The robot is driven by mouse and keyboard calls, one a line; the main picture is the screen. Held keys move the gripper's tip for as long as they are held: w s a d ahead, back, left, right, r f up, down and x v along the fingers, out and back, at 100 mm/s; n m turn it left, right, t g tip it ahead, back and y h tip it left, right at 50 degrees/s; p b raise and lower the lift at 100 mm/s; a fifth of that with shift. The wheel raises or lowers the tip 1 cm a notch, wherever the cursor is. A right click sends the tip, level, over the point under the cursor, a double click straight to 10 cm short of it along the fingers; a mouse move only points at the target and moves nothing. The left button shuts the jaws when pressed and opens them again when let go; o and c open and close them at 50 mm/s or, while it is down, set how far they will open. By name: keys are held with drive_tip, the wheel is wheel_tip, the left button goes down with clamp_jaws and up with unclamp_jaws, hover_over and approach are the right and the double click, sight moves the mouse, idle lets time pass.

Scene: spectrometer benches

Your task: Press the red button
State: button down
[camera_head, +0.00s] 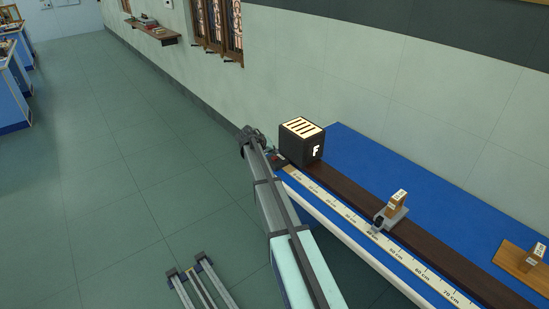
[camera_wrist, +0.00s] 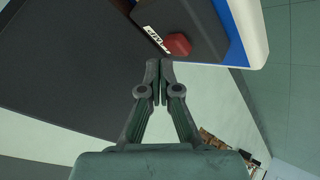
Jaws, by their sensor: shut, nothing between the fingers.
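The red button (camera_wrist: 178,44) is a small red block in the wrist view. It sits on a dark base beside a white lettered label (camera_wrist: 156,39). My gripper (camera_wrist: 160,66) is shut and empty, its fingertips just below and slightly left of the button in that picture. A gap shows between them there; I cannot tell the depth.
The blue bench (camera_head: 385,175) carries a dark rail and a long white ruler (camera_head: 345,212). A small holder with a wooden block (camera_head: 397,202) stands on the rail. Another wooden block (camera_head: 535,258) is at the right. The wall is behind the bench; open floor lies left.

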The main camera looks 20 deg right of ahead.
sight(273, 157)
drive_tip(key=shift+r, duration=0.15)
drive_tip(key=shift+r+p, duration=0.5)
drive_tip(key=shift+r, duration=2.4)
drive_tip(key=s+a+f+n+g+y, duration=0.15)
drive_tip(key=s+a+f, duration=0.35)
drive_tip(key=s+f, duration=0.5)
drive_tip(key=s+a+f+g+y, duration=0.1)
drive_tip(key=s+a+f+y, duration=0.1)
drive_tip(key=s+a+f, duration=0.55)
drive_tip(key=s+a+f+n+g+y, duration=0.1)
drive_tip(key=s+a+f+g+y, duration=0.15)
drive_tip(key=s+f, duration=1)
drive_tip(key=s+a+f+g, duration=0.2)
drive_tip(key=s+a+f, duration=0.1)
drive_tip(key=s, duration=1.1)
drive_tip(key=s+a+f+n+g+y, duration=0.1)
drive_tip(key=s+a+f+g, duration=0.1)
drive_tip(key=s, duration=1.1)
drive_tip(key=s+a+f+g+y, duration=0.1)
drive_tip(key=s+a+f, duration=0.4)
drive_tip(key=s, duration=0.9)
drive_tip(key=shift+s+a+g, duration=0.35)
drive_tip(key=shift+a+g, duration=0.05)
drive_tip(key=shift+a, duration=0.2)
